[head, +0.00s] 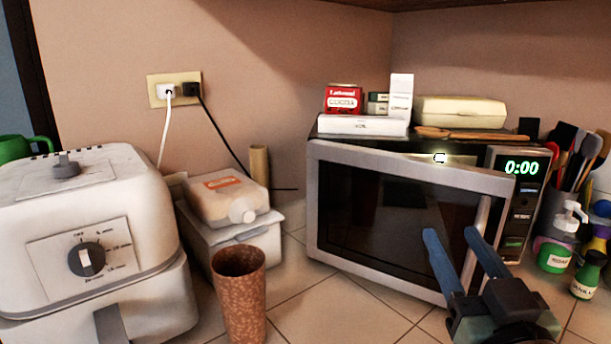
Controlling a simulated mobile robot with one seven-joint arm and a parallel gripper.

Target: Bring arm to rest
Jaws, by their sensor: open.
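My gripper (452,240) is at the lower right of the head view, its two blue fingers spread apart with nothing between them. The fingers point up and away, in front of the microwave door. I cannot tell whether they touch the door. The rest of my arm is below the bottom edge of the view.
A microwave (400,220) stands behind my gripper, with boxes and a wooden spoon (465,134) on top. A white air fryer (85,240) is at left. Bottles (588,275) and a utensil holder are at right. Tiles (335,310) between cup and gripper are clear.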

